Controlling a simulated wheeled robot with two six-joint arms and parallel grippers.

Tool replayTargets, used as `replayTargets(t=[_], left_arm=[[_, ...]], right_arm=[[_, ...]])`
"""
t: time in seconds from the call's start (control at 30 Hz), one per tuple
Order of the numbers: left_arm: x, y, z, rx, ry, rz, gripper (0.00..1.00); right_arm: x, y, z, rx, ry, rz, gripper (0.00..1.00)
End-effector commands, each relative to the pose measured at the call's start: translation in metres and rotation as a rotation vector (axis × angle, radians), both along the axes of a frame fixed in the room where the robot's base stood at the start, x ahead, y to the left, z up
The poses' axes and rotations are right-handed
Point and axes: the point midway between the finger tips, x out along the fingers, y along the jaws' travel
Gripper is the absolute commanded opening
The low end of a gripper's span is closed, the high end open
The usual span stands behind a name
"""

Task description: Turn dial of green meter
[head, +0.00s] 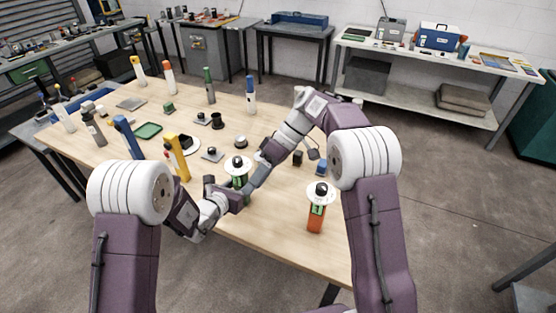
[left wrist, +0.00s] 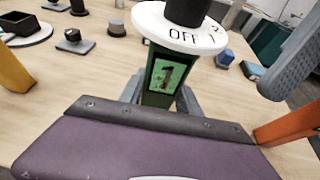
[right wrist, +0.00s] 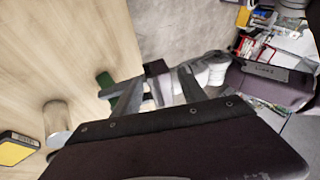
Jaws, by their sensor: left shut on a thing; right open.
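The green meter (head: 241,181) stands upright near the table's front edge, with a white dial plate and black knob (head: 237,161) on top. In the left wrist view its green body (left wrist: 151,78) carries a display that appears to read 1. The plate (left wrist: 178,29) shows OFF and a 1. My left gripper (left wrist: 160,98) is shut on the green body below the plate; the fingers are partly hidden. My right gripper (head: 249,187) is open, close to the meter's right side. In the right wrist view its fingers (right wrist: 158,88) are spread; whether they touch the meter is unclear.
An orange meter (head: 316,219) with a white dial stands to the right. A yellow meter (head: 182,158) and blue meter (head: 126,136) stand to the left. Small knobs and blocks lie behind. The two arms are close together at the green meter. Front-right tabletop is mostly clear.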

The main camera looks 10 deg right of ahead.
Motion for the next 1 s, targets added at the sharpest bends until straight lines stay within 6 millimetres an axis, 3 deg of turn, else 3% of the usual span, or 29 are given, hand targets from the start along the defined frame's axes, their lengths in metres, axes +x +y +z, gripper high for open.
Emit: replayTargets(t=[0.17,0.37,0.47,0.63,1.0], left_arm=[[0.000,0.000,0.001,-0.001,-0.002,0.000,0.00],[0.000,0.000,0.001,-0.001,-0.002,0.000,0.00],[0.000,0.000,0.001,-0.001,-0.002,0.000,0.00],[0.000,0.000,0.001,-0.001,-0.002,0.000,0.00],[0.000,0.000,0.001,-0.001,-0.002,0.000,0.00]], right_arm=[[0.005,-0.013,-0.004,0.300,-0.091,0.065,0.50],[0.023,-0.035,0.003,0.614,-0.334,0.049,0.50],[0.037,-0.048,0.006,0.735,-0.503,0.008,0.50],[0.073,-0.046,-0.003,0.830,-0.816,-0.101,0.50],[0.096,0.043,-0.001,0.830,-0.844,-0.097,0.50]])
